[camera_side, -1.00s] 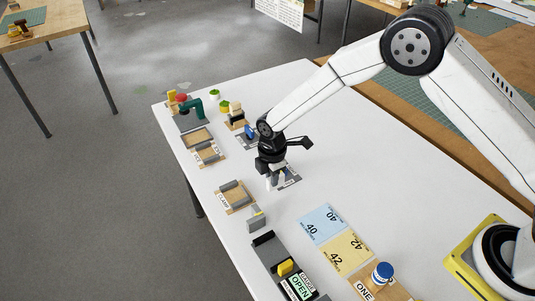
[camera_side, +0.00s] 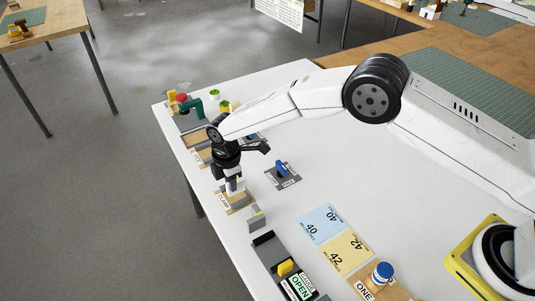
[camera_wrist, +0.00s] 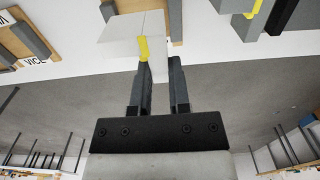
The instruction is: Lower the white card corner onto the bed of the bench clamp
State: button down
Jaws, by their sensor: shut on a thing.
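My gripper (camera_side: 234,182) is above the bench clamp (camera_side: 247,205), a tan board with grey jaws and a CLAMP label. The clamp also shows partly behind the card in the wrist view (camera_wrist: 128,6). In the wrist view my gripper (camera_wrist: 158,75) is shut on the white card corner (camera_wrist: 120,38), a folded white piece with a yellow mark near the fingers. The arm and gripper hide much of the clamp bed in the side view. I cannot tell whether the card touches the bed.
A blue handle (camera_side: 282,170) on a grey plate is to the right. The table (camera_side: 340,170) is clear farther right.

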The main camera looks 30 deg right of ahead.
aim_at(232, 194)
jog(key=shift+f, duration=0.35)
jog(key=shift+f, duration=1.55)
jog(key=c, duration=0.5)
grip_release()
jog(key=shift+r, duration=0.1)
jog(key=shift+r, duration=3.4)
